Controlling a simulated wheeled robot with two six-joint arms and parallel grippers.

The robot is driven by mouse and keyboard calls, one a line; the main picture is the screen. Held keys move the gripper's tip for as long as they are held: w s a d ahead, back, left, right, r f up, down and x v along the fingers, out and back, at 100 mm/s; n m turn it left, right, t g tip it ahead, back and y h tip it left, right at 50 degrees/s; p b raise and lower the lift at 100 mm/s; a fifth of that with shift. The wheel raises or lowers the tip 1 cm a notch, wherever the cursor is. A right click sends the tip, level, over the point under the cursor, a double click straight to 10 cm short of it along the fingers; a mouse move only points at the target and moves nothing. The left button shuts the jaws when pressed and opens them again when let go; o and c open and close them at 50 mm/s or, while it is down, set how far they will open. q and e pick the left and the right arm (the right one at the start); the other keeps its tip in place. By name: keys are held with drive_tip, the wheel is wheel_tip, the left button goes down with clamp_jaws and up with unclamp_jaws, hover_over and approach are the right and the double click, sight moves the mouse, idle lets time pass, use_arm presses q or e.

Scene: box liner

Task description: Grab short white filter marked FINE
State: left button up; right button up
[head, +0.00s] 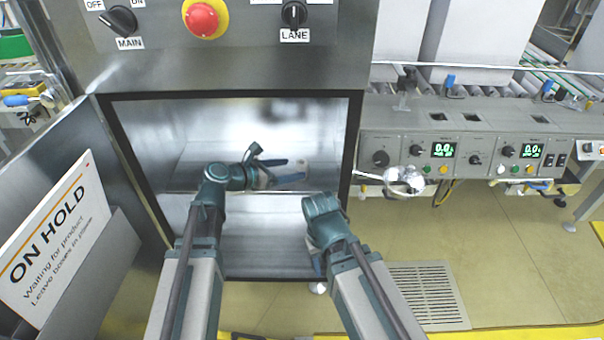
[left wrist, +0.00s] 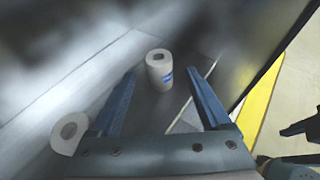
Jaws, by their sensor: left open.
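A short white cylinder with a blue mark (left wrist: 159,70) stands upright on the metal floor in the left wrist view; its lettering is too small to read. My left gripper (head: 288,173) is inside the metal cabinet, its two blue fingers apart. In the left wrist view the cylinder appears between the fingertips, and I cannot tell whether they touch it. A second white cylinder (left wrist: 70,132) with a hole in its end sits left of the left finger, partly cut off by the gripper. My right gripper is at the cabinet's lower right front, its fingers mostly hidden.
The cabinet opening has a dark frame (head: 355,130) around it. An open door with an ON HOLD sign (head: 60,235) stands at the left. A control panel with a red button (head: 202,19) is above. A conveyor control box (head: 470,145) is at the right.

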sight(297, 168)
use_arm(q)
drive_tip(key=shift+b+x, duration=0.3)
drive_tip(key=shift+x, duration=1.3)
drive_tip(key=shift+d, duration=0.1)
drive_tip(key=b+x, duration=0.1)
drive_tip(key=x, duration=0.4)
drive_tip(key=shift+w+r+b, duration=0.1)
drive_tip(key=shift+r+b, duration=0.05)
drive_tip(key=shift+b, duration=0.25)
drive_tip(key=shift+c, duration=0.3)
clamp_jaws()
